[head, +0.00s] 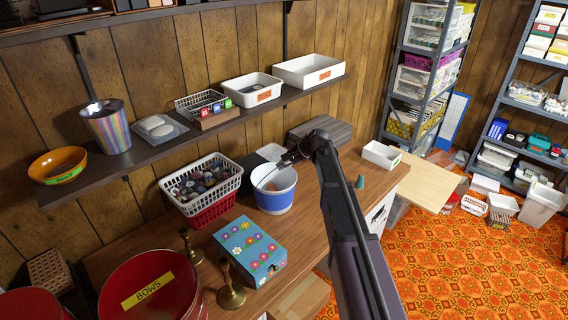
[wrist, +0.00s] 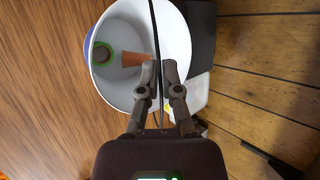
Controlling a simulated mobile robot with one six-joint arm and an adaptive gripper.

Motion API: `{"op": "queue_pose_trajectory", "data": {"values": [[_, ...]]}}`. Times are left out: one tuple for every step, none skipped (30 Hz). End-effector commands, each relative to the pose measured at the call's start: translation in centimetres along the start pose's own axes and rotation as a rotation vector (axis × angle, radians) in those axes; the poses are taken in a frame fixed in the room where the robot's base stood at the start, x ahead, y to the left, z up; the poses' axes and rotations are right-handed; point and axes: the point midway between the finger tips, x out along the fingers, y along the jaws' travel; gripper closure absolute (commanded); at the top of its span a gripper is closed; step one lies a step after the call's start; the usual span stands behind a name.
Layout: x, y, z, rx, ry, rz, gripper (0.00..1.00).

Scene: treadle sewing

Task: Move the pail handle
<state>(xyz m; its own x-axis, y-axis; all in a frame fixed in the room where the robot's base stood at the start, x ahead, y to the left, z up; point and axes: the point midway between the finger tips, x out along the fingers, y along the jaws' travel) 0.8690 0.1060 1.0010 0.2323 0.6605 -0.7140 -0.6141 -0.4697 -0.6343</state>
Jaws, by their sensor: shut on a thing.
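The pail (head: 274,198), white with a blue band, stands upright on the wooden workbench. The pail handle (wrist: 154,28) is a thin dark strip crossing over the pail's mouth. My gripper (wrist: 161,68) is shut on the pail handle near the pail's rim. In the head view my gripper (head: 290,157) is small and dark at the pail's back right rim, and its grip is hard to make out there.
A white basket (head: 201,184) of round items stands left of the pail. A blue flowered box (head: 249,250), brass candlesticks (head: 230,290) and a red BOWS tin (head: 150,292) are in front. A loaded shelf (head: 120,160) runs above. Bench right of the pail is fairly clear.

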Motion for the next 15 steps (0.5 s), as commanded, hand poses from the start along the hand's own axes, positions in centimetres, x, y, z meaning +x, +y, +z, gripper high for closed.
{"op": "queue_pose_trajectory", "data": {"values": [[-0.2,-1.1,-0.1,0.009,-0.002,0.028,1.00],[-0.1,-1.3,-0.1,0.017,0.000,0.047,1.00],[0.0,-1.6,-0.2,0.027,-0.001,0.072,1.00],[0.0,-1.9,-0.2,0.036,-0.001,0.091,1.00],[0.1,-2.1,-0.2,0.043,-0.001,0.110,1.00],[0.3,-2.4,-0.3,0.055,-0.001,0.137,1.00],[0.4,-2.7,-0.3,0.062,-0.001,0.158,1.00],[0.5,-3.0,-0.4,0.071,-0.001,0.178,1.00],[0.7,-3.3,-0.4,0.082,-0.001,0.206,1.00],[0.8,-3.5,-0.5,0.091,0.000,0.225,1.00],[0.9,-3.7,-0.6,0.100,-0.001,0.247,1.00],[1.1,-4.0,-0.6,0.110,-0.001,0.273,1.00],[1.2,-4.2,-0.7,0.118,-0.001,0.292,1.00],[1.4,-4.4,-0.7,0.124,0.000,0.307,1.00],[1.6,-4.5,-0.7,0.131,0.000,0.321,1.00]]}}
